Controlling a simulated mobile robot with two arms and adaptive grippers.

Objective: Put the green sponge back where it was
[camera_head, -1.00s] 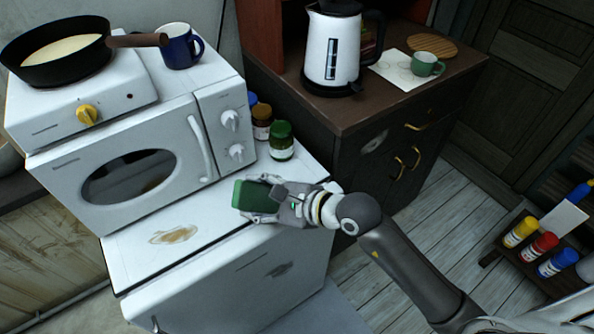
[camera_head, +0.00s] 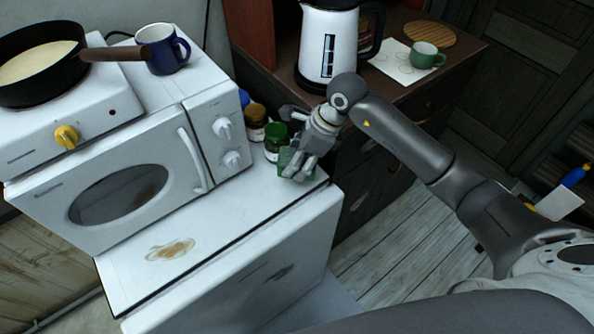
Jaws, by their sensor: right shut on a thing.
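The green sponge (camera_head: 287,158) is in my right gripper (camera_head: 294,168), which is shut on it. The gripper's fingers cover much of the sponge. It is over the right end of the white counter top (camera_head: 215,217), close to a green-lidded jar (camera_head: 275,139). I cannot tell whether the sponge touches the counter or the jar. A brown stain (camera_head: 171,249) marks the counter at the left front. My left gripper is not in view.
A white microwave (camera_head: 120,191) stands left of the jars, with a hot plate, a pan (camera_head: 38,62) and a blue mug (camera_head: 163,50) on top. A brown-lidded jar (camera_head: 256,124) is behind the green one. A kettle (camera_head: 327,45) stands on the dark cabinet behind my arm.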

